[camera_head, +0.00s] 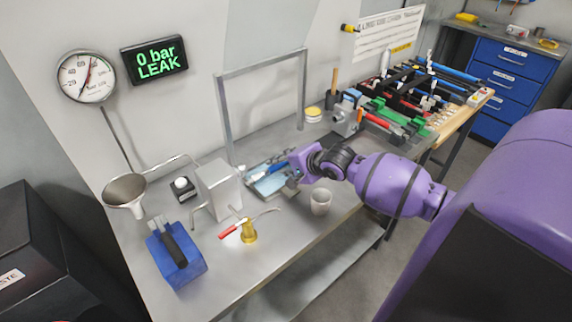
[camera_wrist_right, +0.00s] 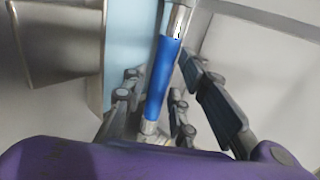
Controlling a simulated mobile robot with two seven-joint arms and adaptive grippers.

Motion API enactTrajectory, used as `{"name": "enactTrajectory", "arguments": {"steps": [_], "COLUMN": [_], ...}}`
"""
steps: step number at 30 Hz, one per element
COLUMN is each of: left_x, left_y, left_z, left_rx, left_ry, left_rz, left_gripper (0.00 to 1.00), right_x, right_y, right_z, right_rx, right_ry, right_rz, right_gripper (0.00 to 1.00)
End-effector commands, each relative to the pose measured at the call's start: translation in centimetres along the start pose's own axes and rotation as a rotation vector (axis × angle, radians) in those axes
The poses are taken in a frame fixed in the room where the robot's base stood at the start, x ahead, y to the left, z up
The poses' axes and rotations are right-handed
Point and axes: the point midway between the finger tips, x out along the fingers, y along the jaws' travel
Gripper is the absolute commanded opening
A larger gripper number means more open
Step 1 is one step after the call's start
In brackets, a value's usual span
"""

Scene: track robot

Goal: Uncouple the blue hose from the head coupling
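In the right wrist view a blue sleeve-like piece (camera_wrist_right: 164,78) with bright metal at both ends runs between the fingers of my right gripper (camera_wrist_right: 172,100). The fingers stand apart on either side of it, with a clear gap on its right; the left finger is close to it. In the head view my right gripper (camera_head: 287,175) is over a light blue tray (camera_head: 268,186) on the grey bench, where a blue piece (camera_head: 277,166) lies beside it. I cannot tell whether this is the blue hose, and no head coupling can be made out. My left gripper is out of view.
A white cup (camera_head: 321,201) stands just below my right gripper. A grey metal box (camera_head: 218,188), a brass valve with red lever (camera_head: 248,233), a blue box (camera_head: 178,258) and a funnel (camera_head: 124,192) stand left. The wall display (camera_head: 155,60) reads 0 bar LEAK.

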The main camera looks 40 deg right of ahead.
Motion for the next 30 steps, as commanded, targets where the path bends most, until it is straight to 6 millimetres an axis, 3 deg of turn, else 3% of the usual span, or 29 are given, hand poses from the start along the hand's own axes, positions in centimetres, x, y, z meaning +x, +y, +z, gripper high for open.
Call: {"name": "enactTrajectory", "arguments": {"steps": [5, 11, 21, 30], "left_x": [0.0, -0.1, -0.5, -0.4], "left_y": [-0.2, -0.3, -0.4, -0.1], "left_z": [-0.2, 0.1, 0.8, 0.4], "left_rx": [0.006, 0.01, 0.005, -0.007], "left_ry": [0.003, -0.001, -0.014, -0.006], "left_rz": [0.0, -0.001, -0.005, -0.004], "left_gripper": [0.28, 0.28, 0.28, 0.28], "right_x": [0.0, 0.0, -0.1, -0.1], "right_y": [0.0, 0.0, 0.0, 0.0], "right_z": [0.0, 0.0, -0.4, -1.7], "right_rx": [0.0, 0.0, 0.001, -0.001], "right_ry": [0.0, 0.0, 0.001, 0.002], "right_rz": [0.0, 0.0, 0.0, 0.001], "right_gripper": [0.25, 0.0, 0.0, 0.0]}}
